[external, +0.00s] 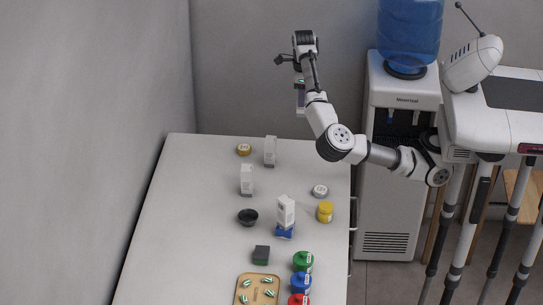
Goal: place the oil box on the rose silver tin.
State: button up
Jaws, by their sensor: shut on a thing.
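My gripper (299,78) is raised high above the far end of the counter, near the back wall. It is shut on a small upright box with a dark purple side, which I take to be the oil box (300,98); its label is too small to read. The rose silver tin (320,190) is a low round tin with a pale lid, lying flat near the counter's right edge. Its lid looks bare. The held box is well above and apart from it, farther back and slightly left.
Nearby are a gold tin (244,149), black bowl (248,217), yellow jar (325,212), dark green block (261,255), colored jars (303,262) and wooden tray (241,290).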

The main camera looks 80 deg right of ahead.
jog(key=s+a+r, duration=0.2)
jog(key=s+a, duration=0.1)
jog(key=a, duration=0.6)
send_over(321, 189)
jog(key=shift+n, duration=0.3)
notch_tip(321, 189, down, 20)
jog(key=shift+a, duration=0.1)
jog(key=shift+f, duration=0.2)
jog(key=o, duration=1)
jog(key=shift+r, duration=0.1)
notch_tip(321, 189, up, 12)
